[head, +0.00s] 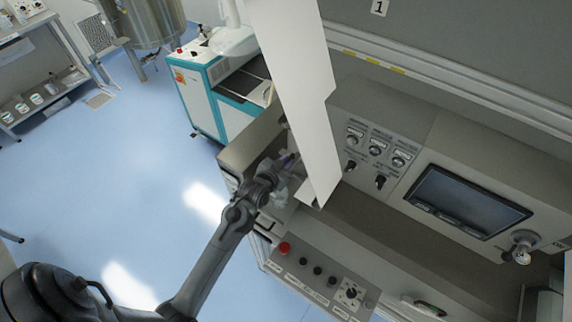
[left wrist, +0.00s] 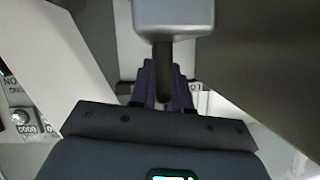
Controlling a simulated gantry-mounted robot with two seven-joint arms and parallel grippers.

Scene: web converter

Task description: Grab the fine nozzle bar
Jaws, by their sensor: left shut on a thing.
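My left gripper (head: 288,161) reaches in from the lower left to the grey machine, beside the long white web. In the left wrist view its dark purple fingers (left wrist: 163,88) are shut around a dark stem below a grey rounded block. This stem and block look like the fine nozzle bar (left wrist: 173,16), but only this end shows and no label can be read. In the head view the held part is too small and too hidden by the gripper and web to make out. My right gripper is not in view.
The white web (head: 295,85) hangs close to the right of my left gripper. The control panel (head: 318,275) with a red button stands below it, and a screen (head: 470,203) is at the right. A teal-and-white cabinet (head: 205,95) stands behind. Blue floor is open at left.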

